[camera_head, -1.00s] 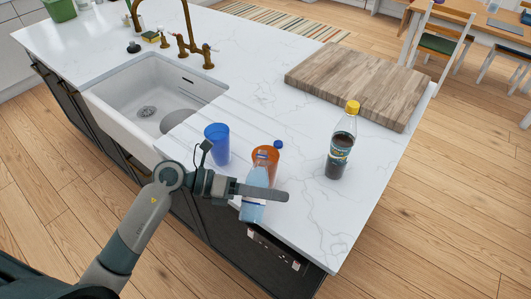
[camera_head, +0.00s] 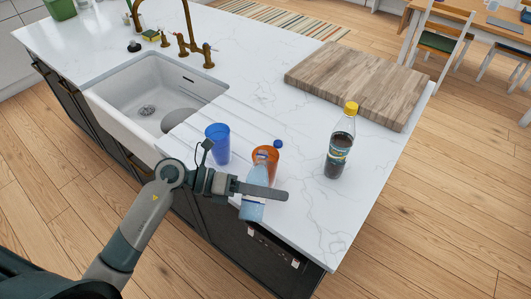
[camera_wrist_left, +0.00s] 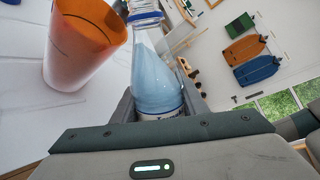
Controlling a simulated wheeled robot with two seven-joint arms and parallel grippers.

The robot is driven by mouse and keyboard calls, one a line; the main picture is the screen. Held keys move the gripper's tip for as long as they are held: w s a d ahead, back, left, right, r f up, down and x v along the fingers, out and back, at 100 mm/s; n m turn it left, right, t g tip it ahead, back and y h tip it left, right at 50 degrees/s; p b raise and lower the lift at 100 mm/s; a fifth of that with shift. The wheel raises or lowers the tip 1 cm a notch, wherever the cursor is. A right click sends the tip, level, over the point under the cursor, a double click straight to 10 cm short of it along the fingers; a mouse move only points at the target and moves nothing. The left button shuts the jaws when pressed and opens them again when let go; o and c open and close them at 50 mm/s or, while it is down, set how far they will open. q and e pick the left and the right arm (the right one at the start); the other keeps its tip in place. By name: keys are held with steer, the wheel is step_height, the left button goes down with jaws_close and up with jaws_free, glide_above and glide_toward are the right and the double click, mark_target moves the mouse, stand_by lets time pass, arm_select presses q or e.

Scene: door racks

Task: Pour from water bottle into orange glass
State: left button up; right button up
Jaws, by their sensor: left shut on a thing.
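My left gripper (camera_head: 256,187) is shut on the water bottle (camera_head: 251,211), a clear light-blue bottle, near the counter's front edge. The bottle is tilted, its upper end toward the orange glass (camera_head: 271,153). In the left wrist view the bottle (camera_wrist_left: 158,85) lies between my fingers, and the orange glass (camera_wrist_left: 85,45) stands just left of it. In the head view the bottle's mouth overlaps the glass rim. I cannot tell whether water is flowing. The gripper and bottle hide part of the glass. My right gripper is not in view.
A blue glass (camera_head: 218,143) stands left of the orange one. A dark soda bottle with a yellow cap (camera_head: 340,142) stands to the right, near a wooden board (camera_head: 355,82). The sink (camera_head: 150,100) is at left.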

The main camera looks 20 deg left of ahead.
arm_select(q)
steer(key=shift+s+r+n+g+p, duration=0.3)
steer(key=shift+r+p, duration=0.1)
steer(key=shift+p, duration=0.6)
stand_by(0.3)
steer(key=shift+s+n+g+p, duration=0.25)
steer(key=shift+n+p, duration=0.35)
steer(key=shift+p, duration=0.6)
stand_by(1.3)
steer(key=shift+w+r+n+g+p, duration=0.4)
steer(key=shift+r+n+p, duration=0.2)
steer(key=shift+p, duration=0.85)
stand_by(1.7)
